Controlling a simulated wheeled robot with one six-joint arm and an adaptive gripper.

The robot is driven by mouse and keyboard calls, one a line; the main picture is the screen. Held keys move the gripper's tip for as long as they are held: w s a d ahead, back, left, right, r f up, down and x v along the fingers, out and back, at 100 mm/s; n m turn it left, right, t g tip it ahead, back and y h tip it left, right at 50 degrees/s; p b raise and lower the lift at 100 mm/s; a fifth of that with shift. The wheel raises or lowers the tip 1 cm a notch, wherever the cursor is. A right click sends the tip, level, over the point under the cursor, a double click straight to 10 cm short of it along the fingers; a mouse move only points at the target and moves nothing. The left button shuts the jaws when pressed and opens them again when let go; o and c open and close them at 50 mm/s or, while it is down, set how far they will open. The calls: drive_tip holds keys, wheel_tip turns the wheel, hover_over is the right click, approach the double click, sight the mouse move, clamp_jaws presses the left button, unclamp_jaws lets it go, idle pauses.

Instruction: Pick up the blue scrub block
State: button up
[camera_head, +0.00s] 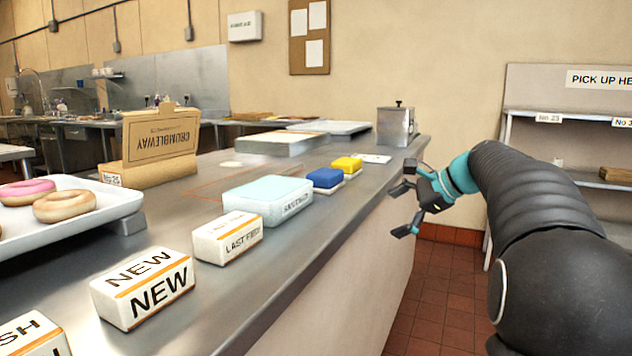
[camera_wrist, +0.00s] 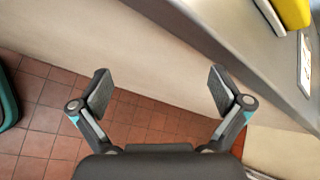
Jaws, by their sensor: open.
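The blue scrub block (camera_head: 325,178) lies on the steel counter near its front edge, with a pale layer under its blue top. A yellow block (camera_head: 346,165) of like shape lies just behind it, and a pale blue box (camera_head: 267,198) lies in front of it. My gripper (camera_head: 402,211) is open and empty, off the counter's edge to the right of the blue block and apart from it. In the wrist view my gripper (camera_wrist: 155,90) has its fingers spread above the floor. The yellow block (camera_wrist: 290,10) shows there at the top right; the blue block is not in that view.
White boxes marked NEW (camera_head: 142,288) and LAST FIRED (camera_head: 228,238) stand along the counter edge (camera_head: 300,240). A doughnut tray (camera_head: 115,205) is at left, a metal canister (camera_head: 396,126) at the back corner. A shelf unit (camera_head: 570,130) stands at right. Tiled floor lies below my gripper.

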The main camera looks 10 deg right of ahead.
wheel_tip(320, 180, up, 7)
drive_tip(key=w+a+m+t+y, duration=0.1)
drive_tip(key=w+m+y, duration=0.1)
drive_tip(key=m, duration=0.1)
drive_tip(key=m+y, duration=0.2)
drive_tip(key=m, duration=0.2)
approach(330, 172)
drive_tip(key=b+x, duration=0.1)
drive_tip(key=x, duration=1)
drive_tip(key=shift+w+a+f, duration=0.1)
drive_tip(key=shift+a, duration=0.05)
drive_tip(key=shift+c, duration=0.3)
drive_tip(key=c, duration=0.8)
